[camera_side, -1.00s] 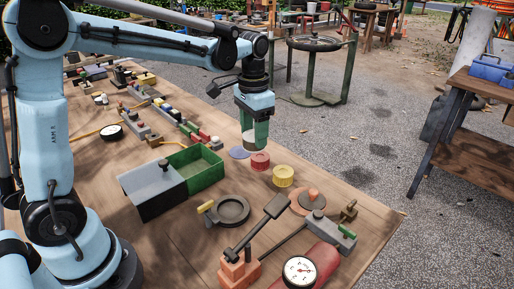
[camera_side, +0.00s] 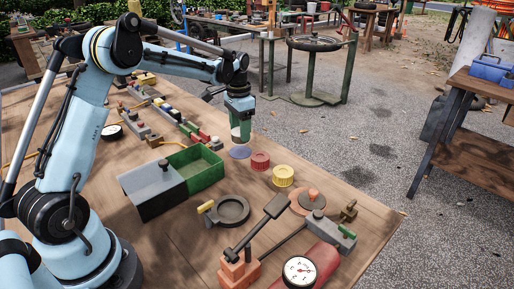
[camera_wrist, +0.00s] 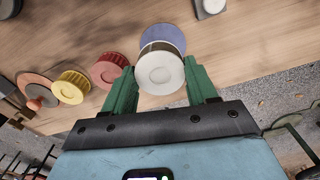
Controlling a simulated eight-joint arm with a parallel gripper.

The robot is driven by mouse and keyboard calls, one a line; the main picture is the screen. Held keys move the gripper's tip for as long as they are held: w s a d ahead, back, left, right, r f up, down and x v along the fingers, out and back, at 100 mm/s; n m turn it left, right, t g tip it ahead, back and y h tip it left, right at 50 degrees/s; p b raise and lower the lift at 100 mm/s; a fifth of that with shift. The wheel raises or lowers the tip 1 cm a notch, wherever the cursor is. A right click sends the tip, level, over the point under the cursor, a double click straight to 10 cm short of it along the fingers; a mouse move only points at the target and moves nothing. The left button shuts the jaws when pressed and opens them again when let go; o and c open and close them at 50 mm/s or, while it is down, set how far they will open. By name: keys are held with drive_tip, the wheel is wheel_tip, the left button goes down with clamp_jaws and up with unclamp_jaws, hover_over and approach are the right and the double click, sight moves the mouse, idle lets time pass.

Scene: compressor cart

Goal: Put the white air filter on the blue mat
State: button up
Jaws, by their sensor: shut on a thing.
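The white air filter (camera_wrist: 160,70) is between the green fingers of my gripper (camera_wrist: 162,88) in the wrist view. My gripper (camera_side: 240,138) is shut on it. In the side view the white air filter (camera_side: 236,131) shows only in part below the fingers. The round blue mat (camera_side: 239,152) lies on the table just below the gripper. In the wrist view the filter hides part of the blue mat (camera_wrist: 164,34). A gap between filter and mat seems to show in the side view, but its size is hard to judge.
A red filter (camera_side: 260,160) and a yellow filter (camera_side: 283,176) stand to the right of the mat. A green open box (camera_side: 207,172) is to its left. The table edge is close behind the mat. A clamp and gauge stand nearer the front.

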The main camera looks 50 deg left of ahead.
drive_tip(key=shift+w+a+f, duration=0.1)
drive_tip(key=shift+a+f, duration=0.15)
drive_tip(key=shift+f, duration=1.9)
drive_tip(key=shift+f, duration=0.15)
drive_tip(key=o, duration=1)
drive_tip(key=shift+o, duration=0.2)
